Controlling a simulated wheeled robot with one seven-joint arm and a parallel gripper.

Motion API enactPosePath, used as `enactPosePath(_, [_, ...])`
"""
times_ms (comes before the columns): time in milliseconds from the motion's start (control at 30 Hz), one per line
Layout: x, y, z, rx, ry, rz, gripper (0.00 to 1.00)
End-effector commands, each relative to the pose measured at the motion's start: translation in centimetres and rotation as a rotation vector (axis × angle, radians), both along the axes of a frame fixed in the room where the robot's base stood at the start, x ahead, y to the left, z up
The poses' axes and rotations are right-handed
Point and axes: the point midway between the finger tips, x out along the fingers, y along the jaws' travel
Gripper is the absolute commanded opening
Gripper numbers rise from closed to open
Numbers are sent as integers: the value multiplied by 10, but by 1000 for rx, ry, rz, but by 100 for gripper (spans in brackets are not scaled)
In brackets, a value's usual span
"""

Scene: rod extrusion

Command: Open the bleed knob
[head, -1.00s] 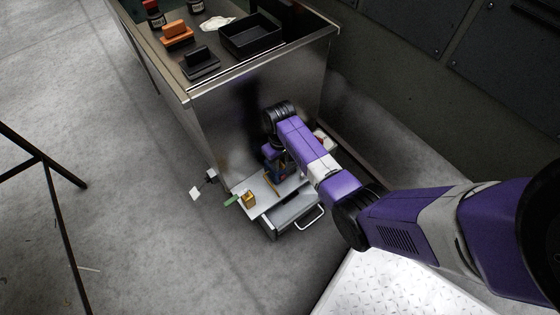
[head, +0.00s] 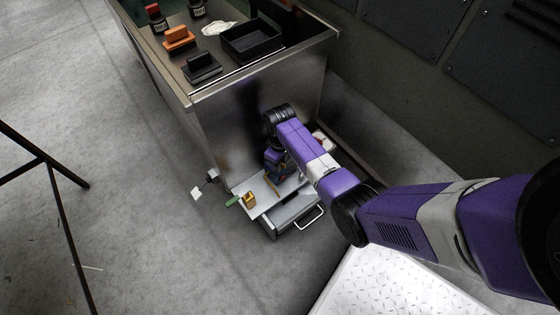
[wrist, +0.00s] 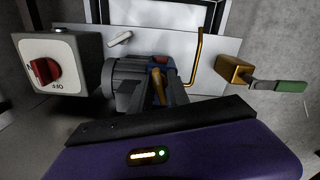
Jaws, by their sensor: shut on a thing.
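My gripper (wrist: 161,88) points down at a low pump unit and is shut on a small tan, knob-like part (wrist: 157,78). The fingers and a blue-and-red body (wrist: 180,94) partly hide this part, so I cannot tell for certain that it is the bleed knob. A grey ribbed motor (wrist: 122,78) sits just left of the fingers. In the head view my wrist (head: 274,154) hangs over the unit, beside the steel cabinet's end, and the fingertips are too small to read.
A grey box with a red rotary switch (wrist: 44,71) stands left in the wrist view. A brass block (wrist: 232,69) with a green-handled lever (wrist: 290,87) and a bent brass pipe (wrist: 199,58) are right. The steel cabinet (head: 235,120) stands close behind.

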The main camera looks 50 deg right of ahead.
Motion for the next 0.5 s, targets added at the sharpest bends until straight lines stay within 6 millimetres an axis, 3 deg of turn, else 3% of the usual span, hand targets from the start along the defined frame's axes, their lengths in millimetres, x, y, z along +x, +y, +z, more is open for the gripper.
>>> enactPosePath(333, [0,0,0,1,1,31,0])
enactPosePath(500, [-1,1,2,2,3,142,0])
